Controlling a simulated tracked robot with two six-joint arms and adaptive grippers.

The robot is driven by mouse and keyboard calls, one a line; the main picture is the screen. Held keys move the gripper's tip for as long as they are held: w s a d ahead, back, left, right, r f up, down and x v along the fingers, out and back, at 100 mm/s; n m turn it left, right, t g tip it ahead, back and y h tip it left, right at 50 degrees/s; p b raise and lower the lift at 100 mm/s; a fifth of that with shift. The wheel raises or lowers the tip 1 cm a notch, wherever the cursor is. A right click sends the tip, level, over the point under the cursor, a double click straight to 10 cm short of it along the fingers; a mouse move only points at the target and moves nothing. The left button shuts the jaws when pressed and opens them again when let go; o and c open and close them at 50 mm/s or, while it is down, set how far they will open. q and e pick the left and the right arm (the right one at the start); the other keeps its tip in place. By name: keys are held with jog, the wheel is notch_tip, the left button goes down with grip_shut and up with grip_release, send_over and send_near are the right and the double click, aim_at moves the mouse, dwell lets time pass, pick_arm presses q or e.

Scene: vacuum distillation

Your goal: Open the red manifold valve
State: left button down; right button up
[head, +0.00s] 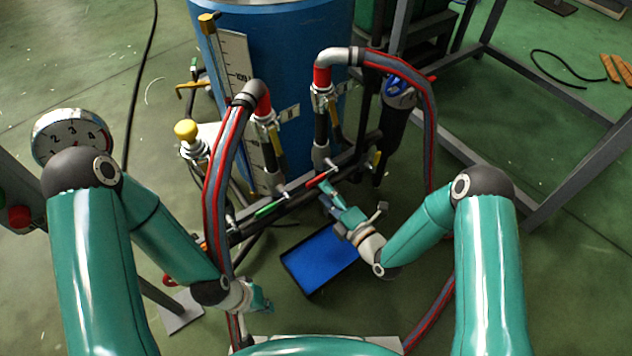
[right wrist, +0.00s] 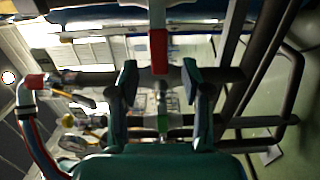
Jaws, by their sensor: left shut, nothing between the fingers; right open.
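The red valve handle (head: 321,179) sits on the dark manifold pipe (head: 243,234) in front of the blue drum. In the right wrist view the red handle (right wrist: 158,50) stands upright in the picture, just beyond and between my fingertips. My right gripper (head: 328,198) is open and close to the handle from the front; its two fingers (right wrist: 159,84) show apart with no grip on it. A green valve handle (head: 264,211) is further left on the same manifold. My left gripper (head: 262,302) is shut and empty, low and left of the blue tray.
Red-and-grey hoses (head: 212,190) arch up to fittings on the manifold, and another (head: 428,130) hangs at the right. A blue tray (head: 322,258) lies below the manifold. The blue drum (head: 290,70) stands behind. A pressure gauge (head: 70,133) is at left.

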aim_at(317, 183)
jog(key=shift+b+x, duration=0.3)
jog(key=shift+x, duration=2.4)
grip_shut()
